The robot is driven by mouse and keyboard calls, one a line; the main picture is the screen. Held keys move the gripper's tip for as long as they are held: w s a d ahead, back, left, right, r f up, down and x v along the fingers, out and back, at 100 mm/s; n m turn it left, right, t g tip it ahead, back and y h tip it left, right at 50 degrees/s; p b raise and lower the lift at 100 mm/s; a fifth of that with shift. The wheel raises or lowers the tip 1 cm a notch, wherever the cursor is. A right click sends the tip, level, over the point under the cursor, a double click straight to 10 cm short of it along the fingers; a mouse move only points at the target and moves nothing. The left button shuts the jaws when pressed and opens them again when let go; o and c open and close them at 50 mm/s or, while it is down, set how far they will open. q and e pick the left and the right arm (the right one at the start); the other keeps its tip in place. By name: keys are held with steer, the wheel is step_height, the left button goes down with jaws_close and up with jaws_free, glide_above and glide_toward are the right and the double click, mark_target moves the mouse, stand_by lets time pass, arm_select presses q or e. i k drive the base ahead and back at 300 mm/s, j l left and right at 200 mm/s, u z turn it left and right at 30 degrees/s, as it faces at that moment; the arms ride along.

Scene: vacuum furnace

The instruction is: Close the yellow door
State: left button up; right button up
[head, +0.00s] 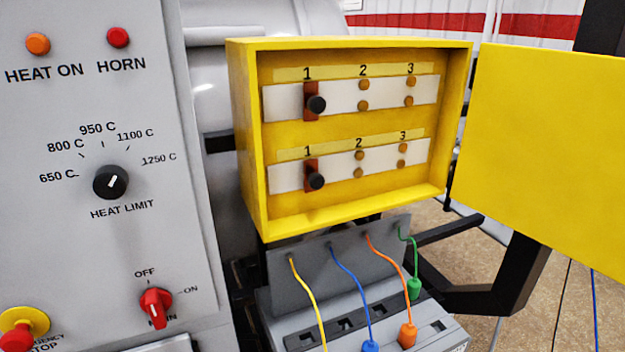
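The yellow door (550,145) stands wide open at the right, swung out from the right edge of the yellow box (247,150). Its far right part runs out of the picture. The box interior is exposed, with two white strips marked 1, 2 and 3. Each strip has a red-brown lever with a black knob at position 1: the upper knob (317,104) and the lower knob (316,181). Neither of my grippers is in view.
A grey control panel (115,245) with a heat limit dial (110,182) and a red main switch (156,307) stands at the left. Yellow, blue, orange and green cables plug into a grey unit (300,335) below the box. Black frame bars (490,300) lie below the door.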

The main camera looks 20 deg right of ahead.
mark_target(542, 154)
steer(key=k, duration=0.25)
steer(key=k+j+u, duration=0.1)
steer(key=k+u, duration=0.25)
steer(key=k, duration=0.15)
steer(key=k+j+u, duration=0.25)
steer(key=k+u, duration=0.15)
steer(key=l+u, duration=0.15)
steer(key=l, duration=0.6)
steer(key=k+l+u, duration=0.1)
steer(key=l, duration=0.65)
steer(key=k+l+u, duration=0.15)
steer(key=l, duration=1.8)
steer(key=k+l, duration=0.15)
steer(key=l, duration=1.05)
steer(key=k+l, duration=0.15)
steer(key=l+z, duration=0.05)
steer(key=l, duration=0.05)
